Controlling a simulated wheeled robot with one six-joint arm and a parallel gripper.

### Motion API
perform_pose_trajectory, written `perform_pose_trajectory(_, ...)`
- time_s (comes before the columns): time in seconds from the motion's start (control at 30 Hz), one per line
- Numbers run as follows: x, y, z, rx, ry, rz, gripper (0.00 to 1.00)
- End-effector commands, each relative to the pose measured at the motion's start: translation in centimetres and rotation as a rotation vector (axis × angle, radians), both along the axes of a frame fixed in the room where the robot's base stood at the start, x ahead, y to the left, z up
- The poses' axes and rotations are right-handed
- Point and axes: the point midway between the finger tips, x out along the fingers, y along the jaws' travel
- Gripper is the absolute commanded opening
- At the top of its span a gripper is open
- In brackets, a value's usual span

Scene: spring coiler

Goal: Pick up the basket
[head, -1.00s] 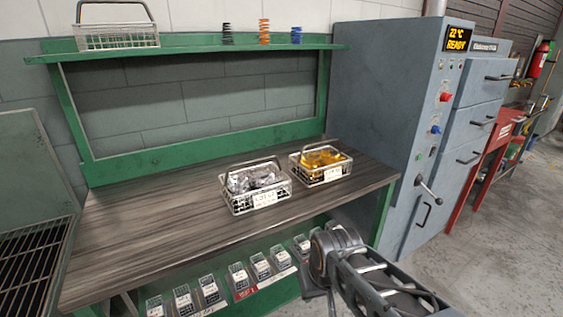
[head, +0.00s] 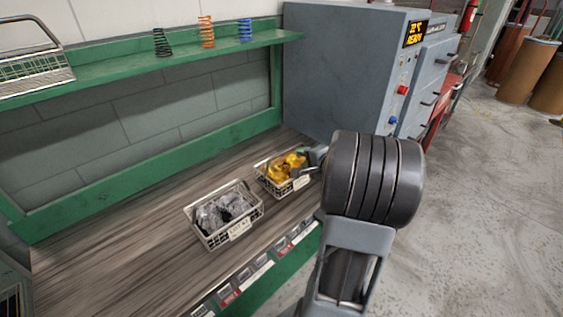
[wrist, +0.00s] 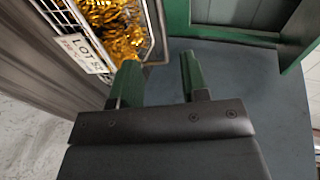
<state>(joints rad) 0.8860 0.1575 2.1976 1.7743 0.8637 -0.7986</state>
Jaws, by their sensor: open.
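Two wire baskets with labels stand on the wooden bench top. The basket with gold parts (head: 285,176) is on the right, and its label also shows in the wrist view (wrist: 85,52). The basket with silver-grey parts (head: 222,216) is to its left. A third, empty-looking basket (head: 30,72) sits on the green shelf at the left. My gripper (wrist: 158,82) is open and empty, its green-padded fingers just beside the gold-part basket's edge. In the head view my arm hides much of the gripper. I cannot tell whether a finger touches the basket.
The blue-grey oven cabinet (head: 345,60) stands at the bench's right end, close behind my gripper. The green shelf (head: 120,70) holds black, orange and blue springs. Small labelled bins (head: 255,270) line the bench front. The left bench top (head: 100,255) is clear.

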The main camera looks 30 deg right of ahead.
Motion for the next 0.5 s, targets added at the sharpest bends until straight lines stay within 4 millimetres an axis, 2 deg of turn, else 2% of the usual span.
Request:
perform_pose_trajectory(0.1,1.6,-0.5,-0.4,0.008,-0.010,-0.019,0.41)
perform_pose_trajectory(0.3,5.2,0.0,-1.7,0.009,-0.010,-0.012,0.41)
perform_pose_trajectory(0.5,7.5,0.1,-2.4,0.008,-0.011,-0.012,0.41)
